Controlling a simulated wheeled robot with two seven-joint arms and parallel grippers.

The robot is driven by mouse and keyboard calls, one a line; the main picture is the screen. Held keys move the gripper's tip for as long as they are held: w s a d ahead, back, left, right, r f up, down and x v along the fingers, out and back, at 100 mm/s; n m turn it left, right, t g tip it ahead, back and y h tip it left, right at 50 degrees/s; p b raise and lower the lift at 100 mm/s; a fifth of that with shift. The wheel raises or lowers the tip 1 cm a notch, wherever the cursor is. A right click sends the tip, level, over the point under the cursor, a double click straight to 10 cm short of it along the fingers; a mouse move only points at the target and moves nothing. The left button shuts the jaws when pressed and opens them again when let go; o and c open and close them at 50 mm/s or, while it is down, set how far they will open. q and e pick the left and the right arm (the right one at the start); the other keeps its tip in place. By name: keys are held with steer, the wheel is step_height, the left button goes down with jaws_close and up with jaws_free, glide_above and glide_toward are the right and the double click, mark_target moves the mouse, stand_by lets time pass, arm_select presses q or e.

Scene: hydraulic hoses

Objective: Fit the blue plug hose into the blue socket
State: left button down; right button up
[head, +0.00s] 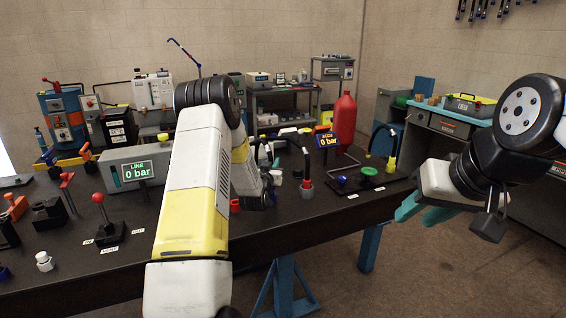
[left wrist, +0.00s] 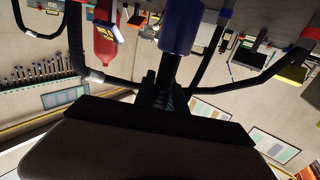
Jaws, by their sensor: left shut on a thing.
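My left gripper (left wrist: 163,95) is shut on a black hose just below a thick blue plug (left wrist: 180,25), in the left wrist view. In the head view my left arm hides most of this gripper and the held hose. A small blue round part (head: 342,180) lies on the dark board at the table's right end; I cannot tell whether it is the blue socket. My right gripper (head: 424,212) has teal fingers spread apart, empty, off the right end of the table.
A hose with a red end (head: 306,185) stands on the table; a yellow-ended one (head: 391,163) stands further right. A green disc (head: 370,171) and red bottle (head: 344,118) are nearby. A red-knobbed lever (head: 98,198) stands at left.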

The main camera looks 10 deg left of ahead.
arm_select(q)
steer(key=shift+f, duration=1)
steer(key=c, duration=1.3)
jaws_free()
steer(key=shift+f, duration=0.1)
steer(key=s, duration=0.7)
steer(key=shift+s, duration=0.4)
